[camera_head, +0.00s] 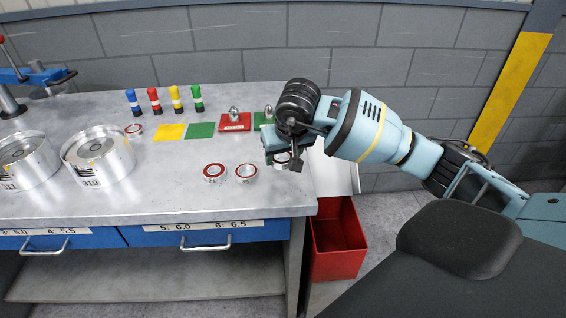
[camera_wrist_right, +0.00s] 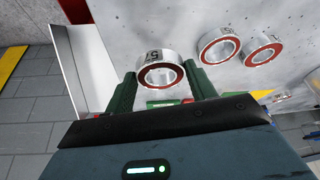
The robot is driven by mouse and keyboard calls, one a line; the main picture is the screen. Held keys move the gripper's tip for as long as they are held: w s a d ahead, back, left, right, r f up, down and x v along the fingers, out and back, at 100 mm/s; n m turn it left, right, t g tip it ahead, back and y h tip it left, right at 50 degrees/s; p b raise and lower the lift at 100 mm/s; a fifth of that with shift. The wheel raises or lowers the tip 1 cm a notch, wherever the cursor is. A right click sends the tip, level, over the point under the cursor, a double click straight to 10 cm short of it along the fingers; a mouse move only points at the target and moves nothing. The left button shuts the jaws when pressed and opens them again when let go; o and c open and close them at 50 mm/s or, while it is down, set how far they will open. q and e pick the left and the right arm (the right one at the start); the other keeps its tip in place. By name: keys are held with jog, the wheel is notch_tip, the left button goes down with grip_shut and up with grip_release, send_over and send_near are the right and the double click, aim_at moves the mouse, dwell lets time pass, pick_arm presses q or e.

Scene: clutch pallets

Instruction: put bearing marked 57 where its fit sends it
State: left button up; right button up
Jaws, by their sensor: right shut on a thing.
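The bearing marked what reads as 57 (camera_wrist_right: 158,56) is a silver ring with a red face, between the green fingers of my right gripper (camera_wrist_right: 160,80) in the wrist view. The gripper is shut on it. In the head view the right gripper (camera_head: 284,158) is over the bench's right end, and the bearing (camera_head: 282,159) shows partly below it. Whether it touches the bench I cannot tell. Two similar red-faced bearings (camera_head: 214,172) (camera_head: 246,173) lie on the bench to its left. My left gripper is not in view.
A red plate (camera_head: 235,124) and a green plate (camera_head: 260,119) carry silver pegs. Two silver housings (camera_head: 101,160) stand left. Labelled drawers (camera_head: 205,234) are below; a red bin (camera_head: 335,245) is on the floor.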

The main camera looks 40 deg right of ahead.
aim_at(283, 174)
jog(key=shift+w+d, duration=0.15)
jog(key=shift+w, duration=0.3)
jog(key=shift+f, duration=1.7)
jog(key=shift+f, duration=0.15)
jog(key=o, duration=1.2)
jog(key=shift+s+r, duration=0.15)
jog(key=shift+r, duration=0.35)
jog(key=p+v, duration=0.1)
jog(key=v, duration=1)
jog(key=shift+s, duration=0.15)
